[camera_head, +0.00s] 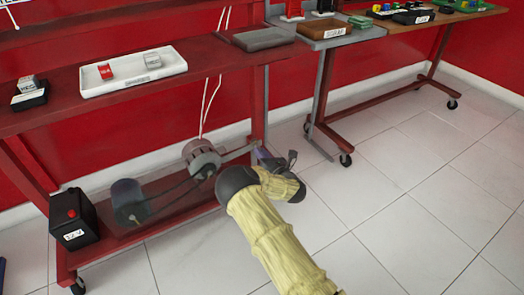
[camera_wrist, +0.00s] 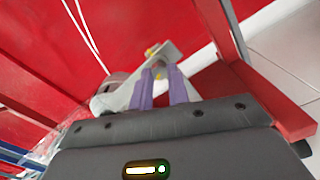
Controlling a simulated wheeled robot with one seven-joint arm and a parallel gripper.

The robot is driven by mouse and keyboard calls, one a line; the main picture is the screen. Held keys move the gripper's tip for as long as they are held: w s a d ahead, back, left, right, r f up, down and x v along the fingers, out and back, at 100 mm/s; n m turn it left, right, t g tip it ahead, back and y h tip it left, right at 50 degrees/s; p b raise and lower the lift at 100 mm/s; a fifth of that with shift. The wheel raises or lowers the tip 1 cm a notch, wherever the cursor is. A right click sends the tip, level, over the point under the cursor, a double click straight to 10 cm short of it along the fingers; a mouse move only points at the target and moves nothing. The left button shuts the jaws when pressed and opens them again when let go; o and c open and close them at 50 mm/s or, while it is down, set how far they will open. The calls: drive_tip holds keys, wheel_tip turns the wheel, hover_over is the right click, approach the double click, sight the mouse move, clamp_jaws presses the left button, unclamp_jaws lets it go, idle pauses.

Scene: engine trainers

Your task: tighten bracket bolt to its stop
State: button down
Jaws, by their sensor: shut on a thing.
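My gripper reaches the right end of the lower shelf in the head view, where my arm hides most of it. In the wrist view my gripper (camera_wrist: 164,74) has two purple fingers close together, with their tips at a grey metal bracket (camera_wrist: 140,88). A small yellow piece (camera_wrist: 152,50), which may be the bracket bolt, shows just beyond the fingertips. What lies between the tips is too small to make out. The bracket (camera_head: 238,151) also shows in the head view, running right from the round grey alternator-like unit (camera_head: 202,157).
The red lower shelf (camera_head: 160,226) carries a dark cylinder (camera_head: 128,200) and a belt. A black box with a red button (camera_head: 73,217) stands at its left end. The upper shelf holds a white tray (camera_head: 132,82). A red post stands close right of my gripper. Tiled floor at right is clear.

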drive_tip(key=m+p, duration=0.7)
drive_tip(key=m, duration=0.5)
drive_tip(key=m+p, duration=0.7)
drive_tip(key=m, duration=0.6)
drive_tip(key=shift+w+r, duration=0.1)
drive_tip(key=shift+r, duration=0.1)
drive_tip(key=c, duration=1.3)
unclamp_jaws()
drive_tip(key=shift+f, duration=0.1)
drive_tip(key=shift+c, duration=0.2)
drive_tip(key=p+v, duration=0.6)
drive_tip(key=v, duration=1.1)
